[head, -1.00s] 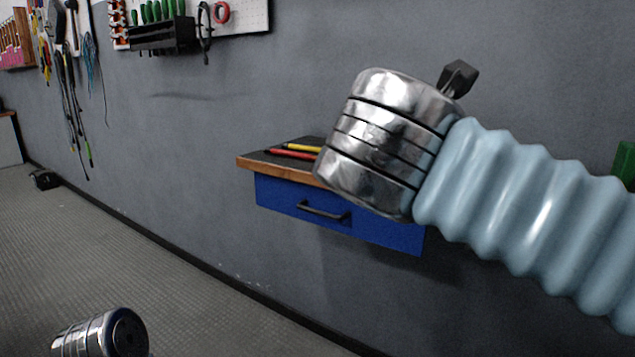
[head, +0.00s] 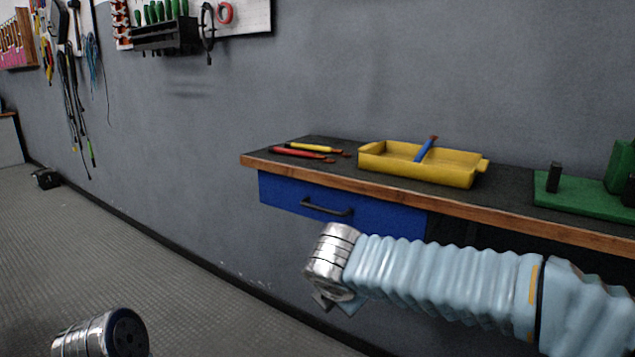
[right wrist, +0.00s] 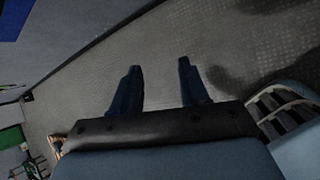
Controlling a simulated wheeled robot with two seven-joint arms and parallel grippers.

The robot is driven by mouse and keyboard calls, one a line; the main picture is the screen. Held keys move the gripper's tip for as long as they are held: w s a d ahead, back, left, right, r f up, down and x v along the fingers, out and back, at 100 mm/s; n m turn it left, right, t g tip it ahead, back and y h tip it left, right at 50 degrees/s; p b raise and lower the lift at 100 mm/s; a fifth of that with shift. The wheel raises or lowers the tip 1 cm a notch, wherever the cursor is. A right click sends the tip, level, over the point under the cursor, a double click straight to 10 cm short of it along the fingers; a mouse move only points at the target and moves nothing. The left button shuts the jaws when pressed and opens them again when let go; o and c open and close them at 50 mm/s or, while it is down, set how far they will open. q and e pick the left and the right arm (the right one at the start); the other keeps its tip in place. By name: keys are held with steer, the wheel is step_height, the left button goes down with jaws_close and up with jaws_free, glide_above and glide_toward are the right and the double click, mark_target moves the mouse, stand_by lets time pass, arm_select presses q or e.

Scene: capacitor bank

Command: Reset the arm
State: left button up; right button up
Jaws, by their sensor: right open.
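My right arm comes in from the right in the head view, in a light blue ribbed sleeve with a chrome wrist at its end. It hangs low in front of the wall, below the workbench (head: 480,207). A small part of my right gripper (head: 328,302) shows under the wrist. In the right wrist view the right gripper (right wrist: 159,68) has its two dark fingers apart, with nothing between them but the floor beyond. A chrome end of my left arm shows at the lower left of the head view; its gripper is not visible.
The bench holds a yellow tray (head: 420,172) with a blue-handled tool (head: 426,149), red (head: 300,154) and yellow (head: 312,147) tools, and a green base (head: 590,193). A blue drawer (head: 290,193) is closed.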

steer(key=s+f+m+g+y, duration=0.15)
steer(key=f+m, duration=0.25)
steer(key=f, duration=0.6)
steer(key=s+f+m+g+y, duration=0.1)
steer(key=s+f+m+g, duration=0.2)
steer(key=f, duration=0.7)
steer(key=s+f+m+g+y, duration=0.2)
steer(key=s+f+m, duration=0.15)
steer(key=f, duration=0.65)
steer(key=s+d+f+m, duration=0.3)
steer(key=s+f+m, duration=0.2)
steer(key=f+m, duration=0.2)
steer(key=s+d+f+m+y, duration=0.1)
steer(key=s+d+f+m, duration=0.2)
steer(key=s+f+m, duration=0.3)
step_height(320, 180, down, 2)
steer(key=m, duration=0.3)
steer(key=shift+g, duration=0.25)
